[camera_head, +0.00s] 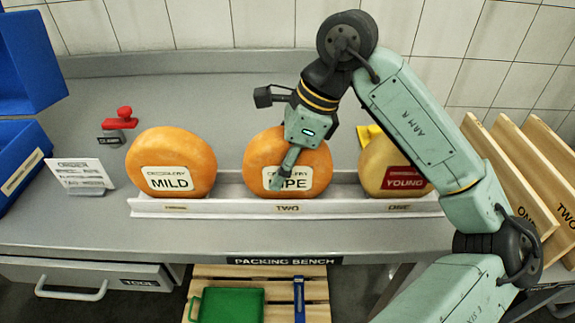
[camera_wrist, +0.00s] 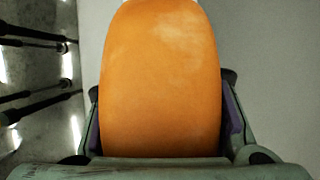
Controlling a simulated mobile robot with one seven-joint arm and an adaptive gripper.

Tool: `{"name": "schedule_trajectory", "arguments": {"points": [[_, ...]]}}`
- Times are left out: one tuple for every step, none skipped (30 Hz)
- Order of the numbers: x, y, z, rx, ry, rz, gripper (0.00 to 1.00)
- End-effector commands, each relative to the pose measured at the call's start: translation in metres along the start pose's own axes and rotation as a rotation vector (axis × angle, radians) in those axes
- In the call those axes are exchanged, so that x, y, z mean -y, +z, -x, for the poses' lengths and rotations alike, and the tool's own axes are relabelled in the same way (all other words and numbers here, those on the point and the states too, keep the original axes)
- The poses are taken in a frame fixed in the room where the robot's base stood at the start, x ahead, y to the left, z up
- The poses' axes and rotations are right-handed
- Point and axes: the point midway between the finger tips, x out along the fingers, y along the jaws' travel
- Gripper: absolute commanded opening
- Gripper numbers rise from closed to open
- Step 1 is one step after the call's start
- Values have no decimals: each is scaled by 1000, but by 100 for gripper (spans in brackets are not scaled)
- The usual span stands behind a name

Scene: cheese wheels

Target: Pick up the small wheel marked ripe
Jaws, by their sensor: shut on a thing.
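The orange wheel marked RIPE (camera_head: 262,158) stands upright in the middle of the white rack (camera_head: 229,207), above a label reading TWO. My gripper (camera_head: 283,180) reaches down in front of it and covers part of its label. In the wrist view the orange wheel (camera_wrist: 160,75) fills the space between my two fingers (camera_wrist: 160,135), one on each side. My gripper is shut on it. An orange wheel marked MILD (camera_head: 170,155) stands to the left and a yellow wheel marked YOUNG (camera_head: 385,165) to the right, partly behind my arm.
A red-topped clamp (camera_head: 122,118) and a white order card (camera_head: 80,175) stand at the left near blue bins (camera_head: 22,150). Wooden boards (camera_head: 515,165) lean at the right. A green tray (camera_head: 230,304) lies on a pallet below the bench edge.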

Motion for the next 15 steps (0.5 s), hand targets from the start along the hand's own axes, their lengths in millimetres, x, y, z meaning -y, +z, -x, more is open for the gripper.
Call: {"name": "schedule_trajectory", "arguments": {"points": [[0, 0, 0, 0, 1, 0, 17], [0, 0, 0, 0, 1, 0, 15], [0, 0, 0, -1, 1, 0, 12], [0, 0, 0, -1, 1, 0, 10], [0, 0, 0, -1, 1, 0, 8], [0, 0, 0, -1, 1, 0, 6], [0, 0, 0, -1, 1, 1, 4], [0, 0, 0, -1, 1, 1, 2], [0, 0, 0, -1, 1, 1, 0], [0, 0, 0, -1, 1, 1, 0], [0, 0, 0, -1, 1, 1, 0], [0, 0, 1, 1, -1, 1, 0], [0, 0, 1, 1, -1, 1, 0], [0, 0, 1, 1, -1, 1, 0], [0, 0, 1, 1, -1, 1, 0]]}}
